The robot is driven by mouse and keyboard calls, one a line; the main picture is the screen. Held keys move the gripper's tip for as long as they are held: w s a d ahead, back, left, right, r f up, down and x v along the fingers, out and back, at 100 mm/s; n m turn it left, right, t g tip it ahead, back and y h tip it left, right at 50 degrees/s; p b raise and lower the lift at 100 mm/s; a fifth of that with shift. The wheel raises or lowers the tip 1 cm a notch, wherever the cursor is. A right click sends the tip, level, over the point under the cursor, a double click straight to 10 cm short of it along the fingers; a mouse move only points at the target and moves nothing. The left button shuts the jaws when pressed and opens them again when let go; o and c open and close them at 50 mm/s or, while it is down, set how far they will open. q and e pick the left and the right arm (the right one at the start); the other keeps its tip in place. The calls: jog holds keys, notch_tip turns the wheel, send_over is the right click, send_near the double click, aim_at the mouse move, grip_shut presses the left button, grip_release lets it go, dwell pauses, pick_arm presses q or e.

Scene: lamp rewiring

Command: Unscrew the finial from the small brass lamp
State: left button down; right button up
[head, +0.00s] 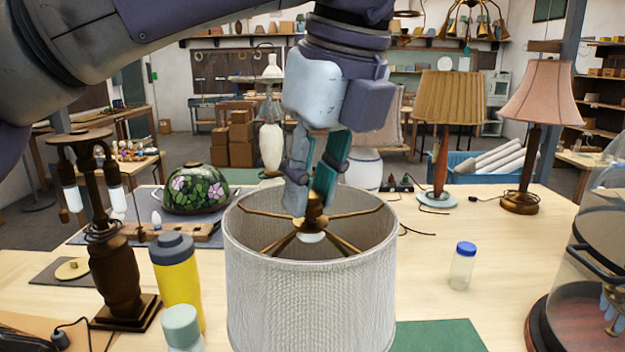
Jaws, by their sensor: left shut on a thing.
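The lamp stands at the front middle of the bench. Its wide, pale, textured drum shade (310,300) hides the lamp's body, so I cannot see whether it is small. Brass spider arms (345,243) meet at the hub inside the shade's open top. The brass finial (315,212) sits at that hub, partly covered by the fingers. My left gripper (312,195) comes down from above, pointing downward, with its fingertips shut around the finial at about the level of the shade's rim. My right gripper is not in view.
A yellow bottle (178,285) and dark bronze lamp base (118,270) stand left of the shade. A small blue-capped jar (463,268) stands right. A glass dome (590,270) is at the right edge. Lamps with pleated (448,98) and pink (540,92) shades stand behind.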

aim_at(311, 194)
pick_arm(q)
jog(key=shift+r+p, duration=1.4)
jog(key=shift+r, duration=0.3)
